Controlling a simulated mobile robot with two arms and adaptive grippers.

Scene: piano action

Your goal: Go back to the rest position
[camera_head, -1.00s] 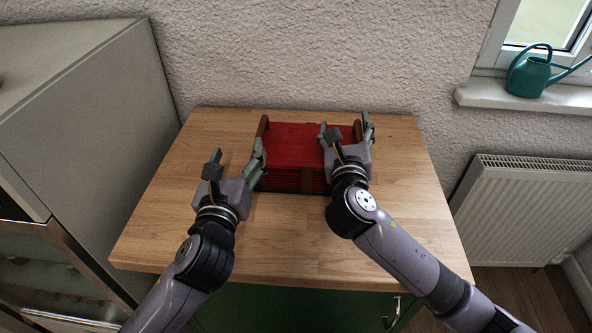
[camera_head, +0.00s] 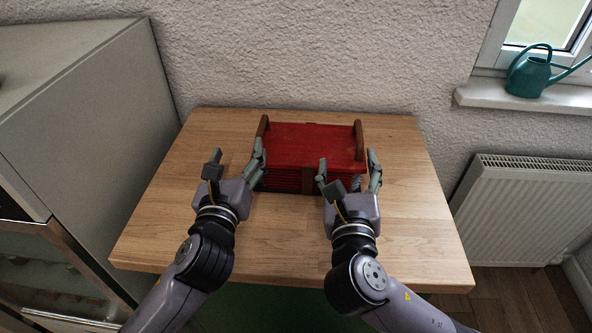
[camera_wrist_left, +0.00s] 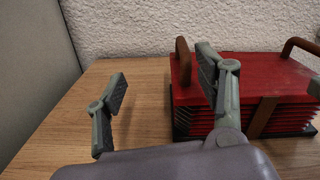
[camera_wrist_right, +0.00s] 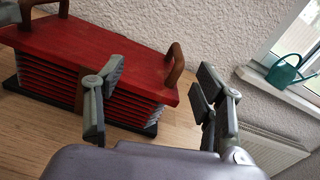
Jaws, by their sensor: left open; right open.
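My left gripper (camera_head: 236,162) is open and empty, just left of the red bellows-like box (camera_head: 310,145). Its right finger is close to the box's left front corner; I cannot tell whether it touches. My right gripper (camera_head: 348,176) is open and empty in front of the box's right part. The box has pleated sides, a brown strap in front and brown handles at both ends. It also shows in the left wrist view (camera_wrist_left: 250,82) and in the right wrist view (camera_wrist_right: 90,52). Both handles are visible in the head view.
The box stands on a wooden tabletop (camera_head: 175,225) against a white textured wall. A grey cabinet (camera_head: 90,110) stands close on the left. A radiator (camera_head: 522,210) and a sill with a teal watering can (camera_head: 530,75) are on the right. The table's front is mostly clear.

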